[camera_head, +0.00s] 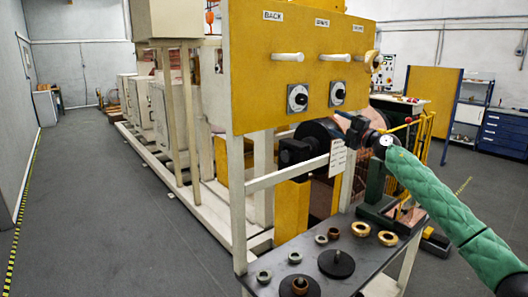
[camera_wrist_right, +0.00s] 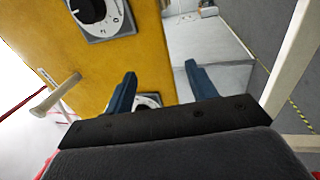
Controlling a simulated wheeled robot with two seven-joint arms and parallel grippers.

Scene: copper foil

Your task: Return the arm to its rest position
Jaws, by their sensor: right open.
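My right arm, in a green quilted sleeve, comes in from the right in the head view. Its dark gripper (camera_head: 346,118) is raised just below the lower right part of the yellow panel (camera_head: 262,62). In the right wrist view the two blue fingers of the gripper (camera_wrist_right: 160,72) are spread apart with nothing between them. The yellow panel also shows there (camera_wrist_right: 130,35), with one dial (camera_wrist_right: 95,14) beyond the fingers and another dial (camera_wrist_right: 147,100) partly hidden behind the left finger and the gripper body. My left gripper is not in view.
The panel carries white lever handles (camera_head: 287,57) and dials (camera_head: 297,97). Below the gripper, a dark table (camera_head: 318,250) holds several rings and black discs. A roller machine stands behind the gripper. Blue drawers (camera_head: 503,133) stand far right. The floor (camera_head: 110,220) at left is clear.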

